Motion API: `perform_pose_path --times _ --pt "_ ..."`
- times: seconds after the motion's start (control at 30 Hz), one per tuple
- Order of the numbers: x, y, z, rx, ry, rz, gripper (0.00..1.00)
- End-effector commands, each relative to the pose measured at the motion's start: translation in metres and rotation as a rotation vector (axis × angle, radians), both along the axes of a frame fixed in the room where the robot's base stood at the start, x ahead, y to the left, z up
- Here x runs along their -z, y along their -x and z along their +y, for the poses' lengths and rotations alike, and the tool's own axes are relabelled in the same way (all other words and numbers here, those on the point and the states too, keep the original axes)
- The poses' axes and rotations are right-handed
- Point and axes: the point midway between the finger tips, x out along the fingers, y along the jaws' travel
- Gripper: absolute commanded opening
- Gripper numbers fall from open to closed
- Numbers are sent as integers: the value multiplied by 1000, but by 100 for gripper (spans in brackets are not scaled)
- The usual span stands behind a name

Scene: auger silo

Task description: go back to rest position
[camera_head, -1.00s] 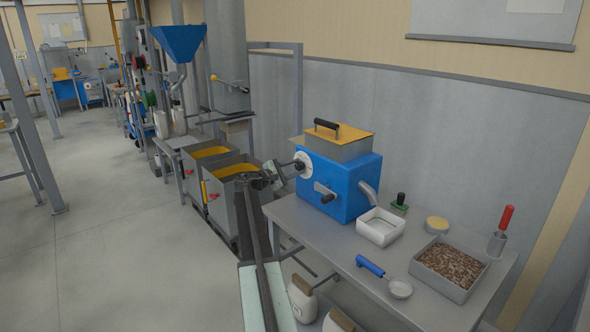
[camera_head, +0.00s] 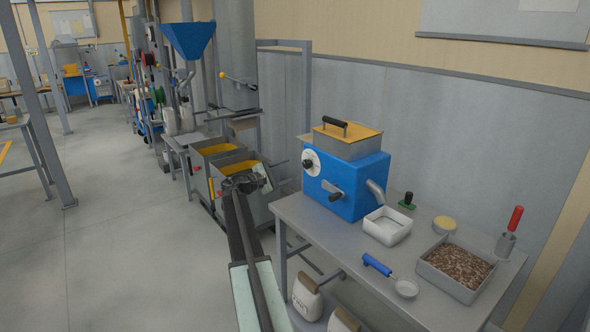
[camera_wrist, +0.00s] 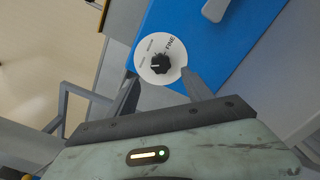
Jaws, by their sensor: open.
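My gripper (camera_head: 277,164) is to the left of the blue machine (camera_head: 345,185), with a gap to the machine's white dial (camera_head: 311,160). In the wrist view my gripper (camera_wrist: 160,80) has its two dark fingers apart with nothing held between them. The dial (camera_wrist: 144,67), with its black knob, shows just beyond the fingertips, on the blue face. The word FINE is readable on the dial; the smaller marks are not.
The machine stands on a grey bench (camera_head: 330,245) with a white tray (camera_head: 387,226), a blue-handled scoop (camera_head: 377,265) and a bin of brown pellets (camera_head: 456,266). Grey bins with yellow contents (camera_head: 216,149) stand behind my arm. The floor at left (camera_head: 110,230) is open.

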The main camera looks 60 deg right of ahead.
Motion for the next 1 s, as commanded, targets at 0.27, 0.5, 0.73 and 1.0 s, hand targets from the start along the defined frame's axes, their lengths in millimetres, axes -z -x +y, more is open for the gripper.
perform_pose_path --times 0.27,0.5,0.73,1.0 --pt "0 0 0 1 0 0 59" --pt "0 -13 10 -17 0 0 59" --pt "7 -116 139 -204 -27 -17 59" --pt "93 -145 356 -367 -376 -243 59"
